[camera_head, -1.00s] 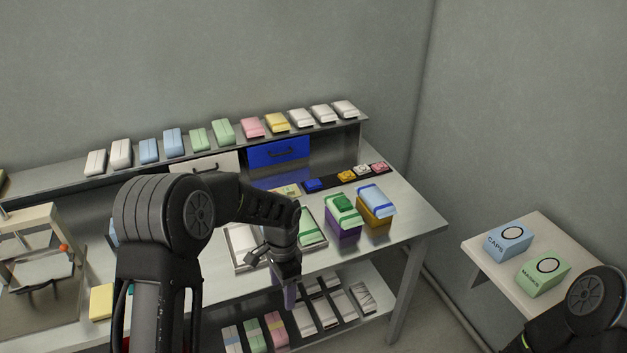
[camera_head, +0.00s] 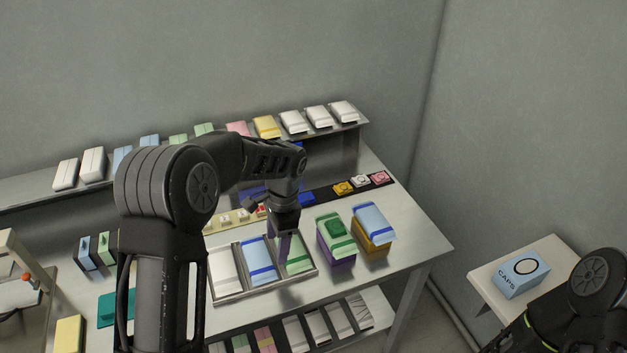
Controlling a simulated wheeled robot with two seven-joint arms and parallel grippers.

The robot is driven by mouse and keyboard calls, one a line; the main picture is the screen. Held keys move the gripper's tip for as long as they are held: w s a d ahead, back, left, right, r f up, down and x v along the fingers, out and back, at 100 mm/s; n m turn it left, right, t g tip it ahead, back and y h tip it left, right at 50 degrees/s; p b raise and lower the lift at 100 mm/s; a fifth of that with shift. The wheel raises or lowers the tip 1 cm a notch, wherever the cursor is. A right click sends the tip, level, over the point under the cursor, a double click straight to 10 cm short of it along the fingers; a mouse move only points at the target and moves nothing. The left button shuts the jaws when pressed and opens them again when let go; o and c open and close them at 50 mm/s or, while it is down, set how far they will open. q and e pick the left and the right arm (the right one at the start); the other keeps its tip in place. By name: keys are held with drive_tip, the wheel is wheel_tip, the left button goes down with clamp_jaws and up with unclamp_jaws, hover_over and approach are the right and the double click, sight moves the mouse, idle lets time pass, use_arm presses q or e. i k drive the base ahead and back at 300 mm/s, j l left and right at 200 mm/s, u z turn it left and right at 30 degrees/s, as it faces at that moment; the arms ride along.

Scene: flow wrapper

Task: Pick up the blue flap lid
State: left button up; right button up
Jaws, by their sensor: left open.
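The blue flap lid (camera_head: 306,199) is a small blue piece at the left of a dark strip on the metal table. My left wrist partly covers it. Orange (camera_head: 344,188), white (camera_head: 361,181) and pink (camera_head: 380,178) lids lie in a row to its right. My left gripper (camera_head: 285,256) points down over the tray's green pack (camera_head: 298,254), nearer to me than the blue lid and apart from it. It is open and holds nothing that I can see. My right arm shows at the lower right, but its gripper is out of view.
A metal tray (camera_head: 243,296) holds white, blue and green packs. Purple (camera_head: 337,258) and orange (camera_head: 372,244) boxes with packs on top stand to its right. A shelf (camera_head: 335,128) with several packs runs behind. The table's right end is clear.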

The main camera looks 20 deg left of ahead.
sight(306, 198)
drive_tip(key=i, duration=0.9)
